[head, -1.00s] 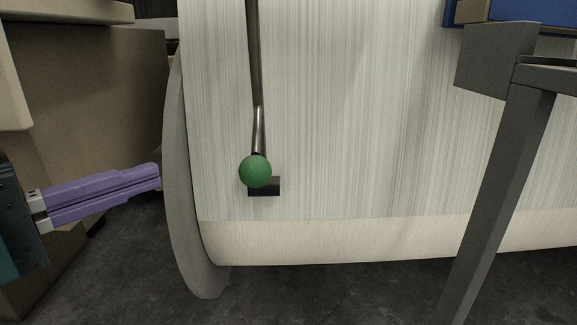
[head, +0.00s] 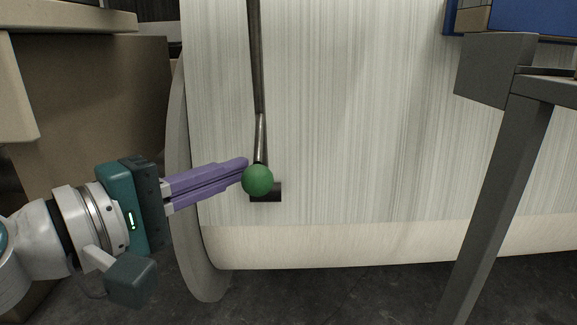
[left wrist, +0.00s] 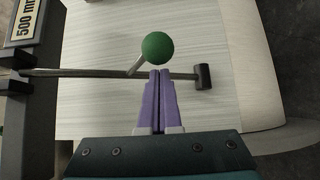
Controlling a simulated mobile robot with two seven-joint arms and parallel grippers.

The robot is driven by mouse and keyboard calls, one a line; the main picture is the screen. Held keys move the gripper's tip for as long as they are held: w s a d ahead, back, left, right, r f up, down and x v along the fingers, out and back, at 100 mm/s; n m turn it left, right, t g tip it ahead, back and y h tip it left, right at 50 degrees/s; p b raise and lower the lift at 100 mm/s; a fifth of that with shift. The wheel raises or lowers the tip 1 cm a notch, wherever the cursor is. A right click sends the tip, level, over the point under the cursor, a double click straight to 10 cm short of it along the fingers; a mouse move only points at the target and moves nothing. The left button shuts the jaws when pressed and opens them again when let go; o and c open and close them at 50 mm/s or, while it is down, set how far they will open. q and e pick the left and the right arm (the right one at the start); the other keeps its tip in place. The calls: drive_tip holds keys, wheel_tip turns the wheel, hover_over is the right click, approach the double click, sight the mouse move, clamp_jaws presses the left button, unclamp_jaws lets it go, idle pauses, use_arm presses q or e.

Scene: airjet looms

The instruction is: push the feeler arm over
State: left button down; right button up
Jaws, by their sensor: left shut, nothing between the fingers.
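The feeler arm (head: 257,75) is a thin dark metal rod that hangs down in front of the white warp beam (head: 350,130). It has a green ball (head: 257,180) near its lower end and a short dark cylinder (head: 273,192) behind the ball. In the left wrist view the rod (left wrist: 100,73) runs sideways, with the ball (left wrist: 157,46) just beyond my fingertips and the cylinder (left wrist: 202,77) to the right. My left gripper (head: 246,164) has its purple fingers shut and empty, tips at the ball's left side; contact is unclear. My right gripper is out of view.
A round flange (head: 186,200) closes the beam's left end, behind my left gripper. A grey post (head: 495,190) stands at the right. Beige machine housing (head: 90,100) fills the left side. A plate marked "500 mm" (left wrist: 27,20) shows in the left wrist view.

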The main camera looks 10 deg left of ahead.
use_arm(q)
drive_tip(key=shift+s+d, duration=0.2)
drive_tip(key=shift+d, duration=0.05)
drive_tip(key=shift+r, duration=0.1)
drive_tip(key=s+d+r+n+g+p, duration=0.1)
drive_tip(key=s+p, duration=0.4)
drive_tip(key=p, duration=0.7)
drive_tip(key=s+d+r+n+g+y+p, duration=0.1)
drive_tip(key=s+p, duration=0.5)
drive_tip(key=p, duration=0.7)
drive_tip(key=shift+s+d+r+n+g, duration=0.25)
drive_tip(key=shift+d+r+n+g, duration=0.4)
drive_tip(key=shift+r+n+g, duration=0.8)
drive_tip(key=shift+r+m+g, duration=0.25)
drive_tip(key=shift+m+g, duration=0.1)
